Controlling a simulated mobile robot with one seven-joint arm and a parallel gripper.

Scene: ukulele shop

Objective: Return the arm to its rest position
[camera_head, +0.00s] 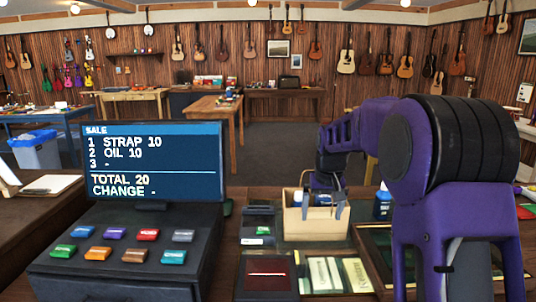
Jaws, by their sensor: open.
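My purple and black arm reaches in from the right and extends forward over the counter. My gripper (323,206) points down at a tan paper bag or box (316,224) on the counter. Its dark fingers are apart, and they overlap the container's top in the picture. I cannot tell whether they touch it. Blue items show at the container's top, partly hidden by the gripper. My arm hides part of the counter on the right.
A register with a screen (152,160) and coloured keys stands at the left. A card terminal (257,228), a dark red item (267,274), trays with packets (336,274) and a blue bottle (382,205) crowd the counter. Open floor (275,150) lies beyond.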

